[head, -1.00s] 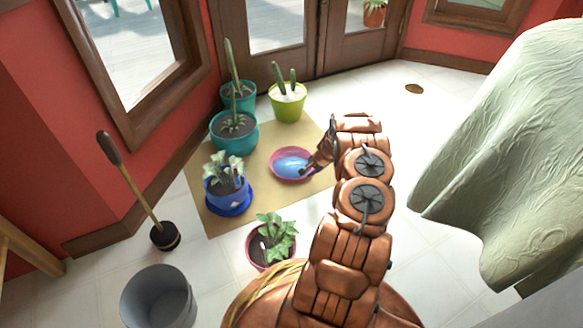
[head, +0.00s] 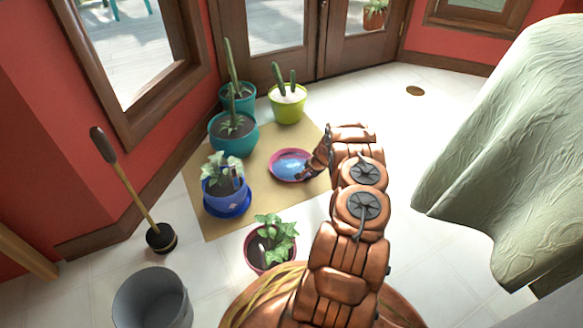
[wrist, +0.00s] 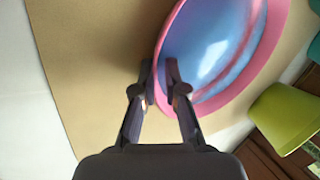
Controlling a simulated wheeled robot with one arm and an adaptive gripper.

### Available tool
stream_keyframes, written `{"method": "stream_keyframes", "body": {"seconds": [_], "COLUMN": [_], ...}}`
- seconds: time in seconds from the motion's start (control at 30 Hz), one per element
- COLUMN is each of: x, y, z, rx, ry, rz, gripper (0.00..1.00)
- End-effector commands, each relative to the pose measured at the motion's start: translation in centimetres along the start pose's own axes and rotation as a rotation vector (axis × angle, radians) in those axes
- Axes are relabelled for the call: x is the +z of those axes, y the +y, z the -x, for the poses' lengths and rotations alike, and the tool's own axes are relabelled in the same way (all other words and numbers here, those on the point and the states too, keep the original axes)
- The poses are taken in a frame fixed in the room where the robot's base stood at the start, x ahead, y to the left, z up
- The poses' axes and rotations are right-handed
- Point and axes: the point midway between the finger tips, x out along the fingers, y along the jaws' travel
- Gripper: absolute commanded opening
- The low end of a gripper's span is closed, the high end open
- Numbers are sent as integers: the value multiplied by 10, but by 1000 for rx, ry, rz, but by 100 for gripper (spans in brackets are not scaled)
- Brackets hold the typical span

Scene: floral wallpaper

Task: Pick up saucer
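The saucer (head: 274,169) is a round, shallow dish with a pink rim and a blue inside. It lies on the tan mat (head: 262,201). My gripper (head: 304,175) is at the saucer's right, near side in the head view. In the wrist view, my gripper (wrist: 160,72) straddles the near rim of the saucer (wrist: 226,53), one finger outside and one over the blue inside. The fingers are close together with the pink rim between them. The exact contact at the fingertips is hard to see.
Teal pots (head: 236,141), a lime cactus pot (head: 287,110) and a blue pot (head: 219,198) stand around the saucer's left and back. A potted ivy (head: 277,246), a grey bin (head: 154,299) and a plunger (head: 162,239) are nearer. A green-draped form (head: 520,150) stands right.

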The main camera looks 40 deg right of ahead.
Motion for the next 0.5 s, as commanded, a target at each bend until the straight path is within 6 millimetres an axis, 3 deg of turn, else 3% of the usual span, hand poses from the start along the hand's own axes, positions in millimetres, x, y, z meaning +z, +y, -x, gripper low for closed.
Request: {"method": "stream_keyframes", "body": {"seconds": [0.5], "x": [0], "y": [0], "z": [1], "rx": [0], "ry": [0], "rz": [-1], "gripper": [0]}}
